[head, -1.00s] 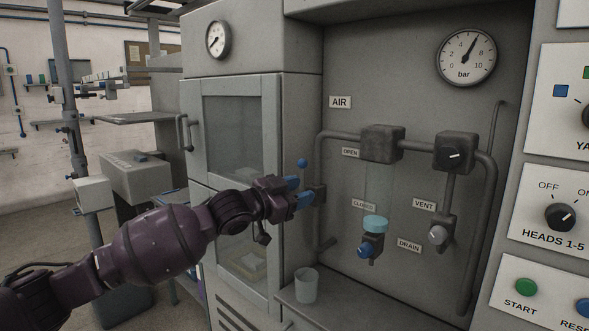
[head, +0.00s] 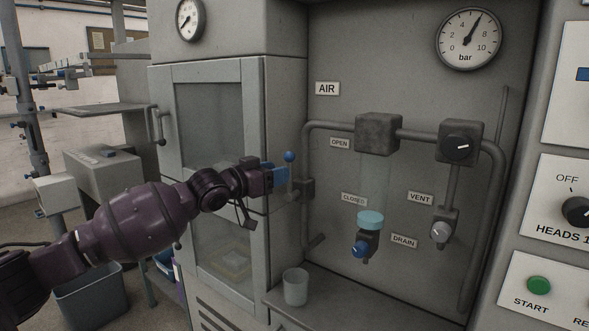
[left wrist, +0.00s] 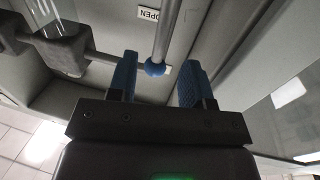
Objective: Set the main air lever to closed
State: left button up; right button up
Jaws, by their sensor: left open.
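The main air lever (head: 290,172) is a thin grey rod with a blue ball on its end. It stands upright at the valve on the left pipe, its ball about level with the OPEN label (head: 340,142). The CLOSED label (head: 354,199) is lower down. My left gripper (head: 279,177) is open beside the lever, with blue fingers. In the left wrist view the lever's ball (left wrist: 155,69) shows between the two spread fingers (left wrist: 158,76), with a gap on each side. How deep it lies between them I cannot tell. My right gripper is out of view.
A filter unit with a pale blue band (head: 370,220) hangs right of the lever. A cup (head: 295,287) stands on the ledge below. The glazed cabinet door (head: 215,125) is behind my left arm. A pressure gauge (head: 468,39) is above.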

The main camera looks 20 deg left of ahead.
pick_arm(q)
jog(key=b+x, duration=0.1)
jog(key=x, duration=0.5)
jog(key=shift+w+d, duration=0.15)
jog(key=shift+w, duration=0.05)
jog(key=shift+c, duration=0.3)
jog(key=c, duration=0.7)
jog(key=shift+r, duration=0.15)
grip_shut()
